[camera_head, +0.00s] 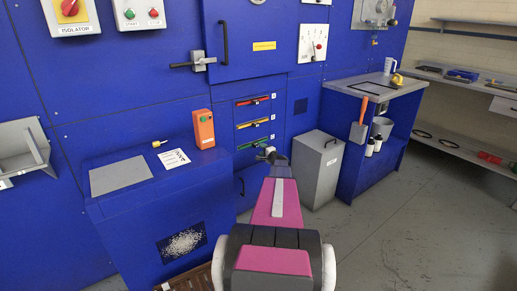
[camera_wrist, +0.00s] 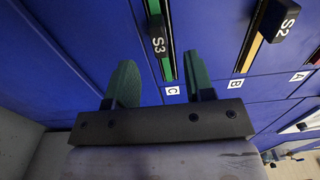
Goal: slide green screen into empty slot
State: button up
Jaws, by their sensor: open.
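The green screen (camera_head: 252,144) shows as a green strip in the lowest of three slots on the blue panel. In the wrist view, its dark handle marked S3 (camera_wrist: 158,45) lies between my fingertips, near label C (camera_wrist: 172,91). My gripper (camera_head: 267,154) is at the right end of that slot in the head view. In the wrist view, my gripper (camera_wrist: 159,68) is open, with a green-padded finger on each side of the S3 handle. I cannot tell whether a finger touches it. How deep the screen sits is hidden.
Above are the yellow screen (camera_head: 252,123), marked S2 (camera_wrist: 284,20), and the red screen (camera_head: 252,101). No slot looks clearly empty. A grey bin (camera_head: 317,170) and a blue workbench (camera_head: 375,90) stand to the right. An orange box (camera_head: 203,130) stands on the left ledge. Floor at right is clear.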

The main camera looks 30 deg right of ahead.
jog(key=s, duration=0.4)
jog(key=shift+s+d, duration=0.1)
jog(key=shift+d, duration=0.05)
jog(key=shift+d, duration=0.1)
